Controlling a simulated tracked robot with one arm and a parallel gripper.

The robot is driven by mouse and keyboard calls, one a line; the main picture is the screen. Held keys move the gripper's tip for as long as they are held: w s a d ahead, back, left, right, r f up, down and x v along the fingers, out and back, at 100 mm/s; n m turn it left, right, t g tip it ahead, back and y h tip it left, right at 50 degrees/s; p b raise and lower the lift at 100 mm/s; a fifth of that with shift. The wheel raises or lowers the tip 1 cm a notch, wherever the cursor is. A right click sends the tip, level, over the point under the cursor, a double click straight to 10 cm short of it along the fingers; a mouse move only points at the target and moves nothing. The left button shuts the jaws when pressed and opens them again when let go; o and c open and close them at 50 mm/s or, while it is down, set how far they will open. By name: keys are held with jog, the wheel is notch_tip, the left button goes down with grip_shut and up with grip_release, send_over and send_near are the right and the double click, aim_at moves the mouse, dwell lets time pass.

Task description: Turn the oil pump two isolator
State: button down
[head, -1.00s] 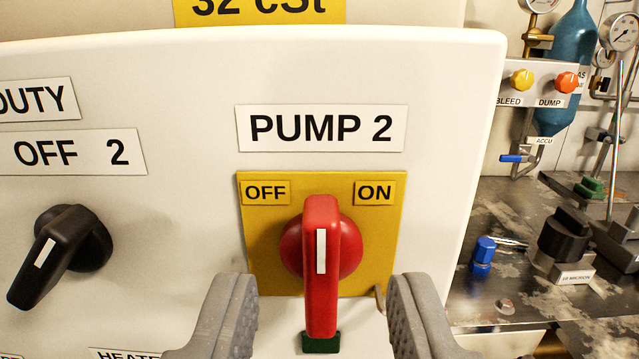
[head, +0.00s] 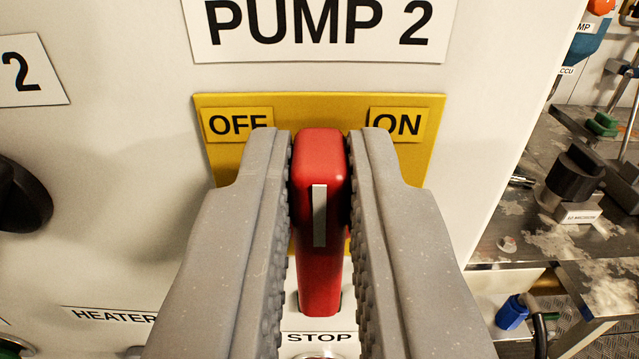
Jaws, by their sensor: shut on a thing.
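The oil pump two isolator is a red rotary handle (head: 320,240) with a white stripe, on a yellow plate (head: 290,103) under the "PUMP 2" label (head: 320,28). The plate reads OFF at left and ON at right. The handle stands upright in the picture, its top between the two labels. My gripper (head: 321,150) has its two grey ridged fingers on either side of the handle's upper part, shut on it. The fingers hide the lower plate and parts of both labels.
A black selector knob (head: 20,195) is at the left edge. A "STOP" label (head: 318,338) lies below the handle, and a "HEATER" label (head: 112,315) at lower left. Right of the white panel is a metal bench (head: 515,220) with a black fitting (head: 575,172).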

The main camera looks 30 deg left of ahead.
jog(key=shift+n, duration=0.3)
jog(key=shift+s+a+f+n+b, duration=0.3)
jog(key=shift+f+n+b, duration=0.2)
jog(key=shift+n+b, duration=1.8)
jog(key=shift+s+a+f+n+b, duration=0.15)
jog(key=shift+a+f+n+b, duration=0.7)
jog(key=shift+n, duration=2.6)
jog(key=shift+s+d+f+n+b, duration=0.1)
jog(key=shift+s+f+n+b, duration=0.15)
jog(key=shift+n+b, duration=2.25)
jog(key=shift+n+p, duration=0.3)
jog(key=shift+n, duration=0.25)
jog(key=c, duration=1.4)
grip_release()
jog(key=shift+a, duration=0.1)
jog(key=shift+c, duration=0.2)
jog(key=shift+r, duration=0.15)
jog(key=shift+s, duration=0.1)
